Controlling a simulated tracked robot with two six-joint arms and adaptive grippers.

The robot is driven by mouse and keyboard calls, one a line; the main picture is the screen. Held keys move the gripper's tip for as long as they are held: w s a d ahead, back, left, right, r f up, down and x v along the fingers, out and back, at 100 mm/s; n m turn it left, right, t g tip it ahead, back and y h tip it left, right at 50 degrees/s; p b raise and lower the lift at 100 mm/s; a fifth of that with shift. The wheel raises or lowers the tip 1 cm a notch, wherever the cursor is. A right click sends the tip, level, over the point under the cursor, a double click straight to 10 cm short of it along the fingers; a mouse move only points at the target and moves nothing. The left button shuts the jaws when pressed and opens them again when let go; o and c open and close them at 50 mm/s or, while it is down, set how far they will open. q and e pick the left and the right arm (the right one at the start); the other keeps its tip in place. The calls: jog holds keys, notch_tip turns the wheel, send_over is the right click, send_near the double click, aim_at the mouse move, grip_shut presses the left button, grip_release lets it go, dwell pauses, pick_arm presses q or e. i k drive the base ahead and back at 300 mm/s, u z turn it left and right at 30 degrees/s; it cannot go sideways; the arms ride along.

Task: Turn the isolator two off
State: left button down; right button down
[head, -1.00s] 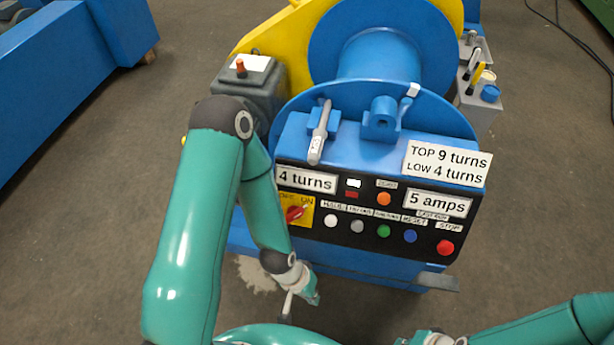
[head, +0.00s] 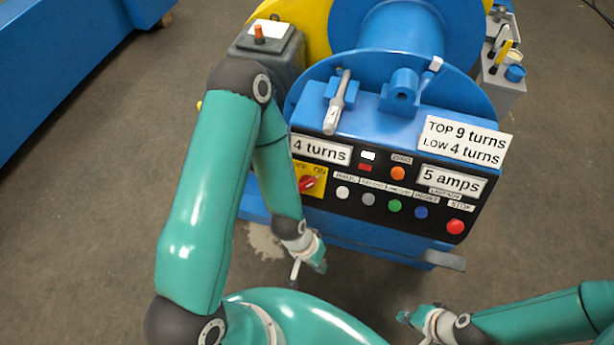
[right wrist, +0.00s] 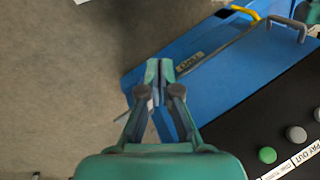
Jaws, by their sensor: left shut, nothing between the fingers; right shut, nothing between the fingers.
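A red rotary switch (head: 307,184) on a yellow plate with an ON mark sits at the left end of the black control panel (head: 333,215). Its knob looks slanted toward ON, but it is small. No number for it is readable. My left gripper (head: 318,264) is shut and empty, below the switch and in front of the blue cabinet. My right gripper (head: 405,317) is shut and empty, low and apart from the panel. In the right wrist view, its closed fingertips (right wrist: 159,66) are seen over the floor and a blue surface's edge.
Several push buttons, including a red stop button (head: 455,227), line the panel right of the switch. A lever (head: 338,102) and a blue drum (head: 385,30) are above. A grey box with an orange toggle (head: 260,33) stands behind my left arm.

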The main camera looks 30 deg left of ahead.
aim_at(306, 182)
jog(key=u, duration=0.85)
jog(key=i, duration=0.15)
jog(key=z, duration=2.6)
jog(key=k, duration=1.4)
jog(key=u, duration=1)
jog(key=i, duration=0.5)
jog(key=z, duration=0.05)
